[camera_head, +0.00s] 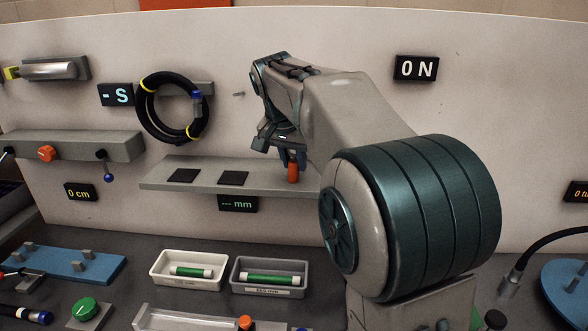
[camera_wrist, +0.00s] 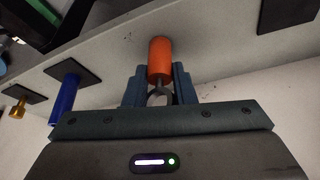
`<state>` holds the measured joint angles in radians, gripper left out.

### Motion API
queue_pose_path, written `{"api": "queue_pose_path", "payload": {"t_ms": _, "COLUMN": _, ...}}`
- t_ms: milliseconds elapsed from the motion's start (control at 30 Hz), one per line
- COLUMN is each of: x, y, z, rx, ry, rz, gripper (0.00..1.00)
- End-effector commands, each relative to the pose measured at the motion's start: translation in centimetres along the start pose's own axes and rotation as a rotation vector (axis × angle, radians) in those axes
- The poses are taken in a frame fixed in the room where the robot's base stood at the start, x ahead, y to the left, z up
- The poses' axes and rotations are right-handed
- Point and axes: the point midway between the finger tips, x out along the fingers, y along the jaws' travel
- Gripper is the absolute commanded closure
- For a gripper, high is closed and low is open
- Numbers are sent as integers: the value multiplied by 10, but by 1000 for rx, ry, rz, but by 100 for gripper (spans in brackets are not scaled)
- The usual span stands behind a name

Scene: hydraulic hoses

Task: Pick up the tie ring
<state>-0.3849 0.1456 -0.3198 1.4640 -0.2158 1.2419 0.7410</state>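An orange cylinder (camera_wrist: 160,58) stands on the shelf with a thin stem and a small grey ring (camera_wrist: 160,96) at its end, which I take for the tie ring. The cylinder also shows in the head view (camera_head: 293,173), just below the fingertips. My gripper (camera_wrist: 160,82) has its two fingers apart, one on each side of the ring and stem. The fingers lie very close to them, and I cannot tell whether they touch. The gripper also shows in the head view (camera_head: 289,158), where the ring is hidden by the fingers.
The grey shelf (camera_head: 207,176) carries two bare black pads (camera_head: 182,176) left of my gripper. In the wrist view a blue cylinder (camera_wrist: 65,98) and a brass piece (camera_wrist: 18,108) stand on black pads beside the orange one. Below are trays with green cylinders (camera_head: 190,271). A black hose coil (camera_head: 147,116) hangs on the wall.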

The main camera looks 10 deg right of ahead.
Motion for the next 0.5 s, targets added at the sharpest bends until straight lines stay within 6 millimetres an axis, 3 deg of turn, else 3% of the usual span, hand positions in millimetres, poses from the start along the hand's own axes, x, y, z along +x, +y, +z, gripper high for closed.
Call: {"api": "queue_pose_path", "payload": {"t_ms": 500, "x": -9, "y": 0, "z": -4, "rx": 2, "ry": 1, "rz": -1, "gripper": 99}}
